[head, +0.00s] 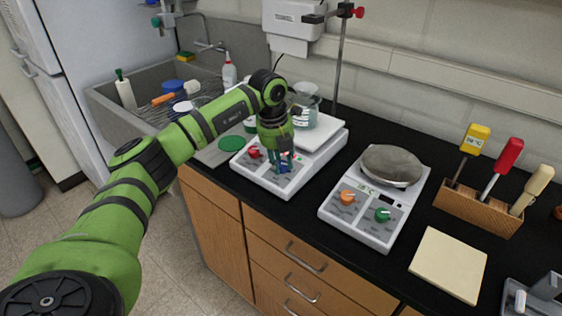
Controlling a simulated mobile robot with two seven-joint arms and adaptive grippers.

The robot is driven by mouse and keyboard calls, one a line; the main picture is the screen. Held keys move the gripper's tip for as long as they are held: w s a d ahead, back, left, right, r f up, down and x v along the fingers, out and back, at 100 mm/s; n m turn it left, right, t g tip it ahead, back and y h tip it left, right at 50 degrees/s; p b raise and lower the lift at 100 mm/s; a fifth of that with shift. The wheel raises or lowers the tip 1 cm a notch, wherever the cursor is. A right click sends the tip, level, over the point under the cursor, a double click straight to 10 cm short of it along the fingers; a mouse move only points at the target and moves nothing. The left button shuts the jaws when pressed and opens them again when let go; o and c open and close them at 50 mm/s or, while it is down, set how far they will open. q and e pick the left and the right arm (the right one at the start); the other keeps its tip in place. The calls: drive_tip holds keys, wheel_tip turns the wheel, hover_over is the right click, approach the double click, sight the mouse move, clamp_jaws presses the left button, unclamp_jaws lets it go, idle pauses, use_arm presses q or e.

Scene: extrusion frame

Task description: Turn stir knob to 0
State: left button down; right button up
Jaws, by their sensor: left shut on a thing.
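A white stirring hotplate (308,170) stands on the black counter, with a white top plate and a glass beaker (307,104) at its back. A red knob (254,153) shows at the left of its front panel. My left gripper (283,168) points down at the right part of that panel, its fingers shut around what appears to be the second knob, which is mostly hidden. That knob's pointer and setting cannot be read. The knob labels are too small to read. My right gripper is not in view.
A second hotplate (335,213) with an orange knob (347,197), a green knob (383,215) and a grey covered top stands to the right. A sink (118,112) and a clamp stand are behind.

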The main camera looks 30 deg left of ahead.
use_arm(q)
drive_tip(key=shift+n, duration=1.2)
drive_tip(key=c, duration=1)
unclamp_jaws()
drive_tip(key=r, duration=0.4)
drive_tip(key=s+r, duration=0.1)
drive_tip(key=r, duration=0.3)
drive_tip(key=s+r, duration=0.1)
drive_tip(key=r, duration=0.2)
drive_tip(key=shift+a+r, duration=0.35)
drive_tip(key=shift+r, duration=0.05)
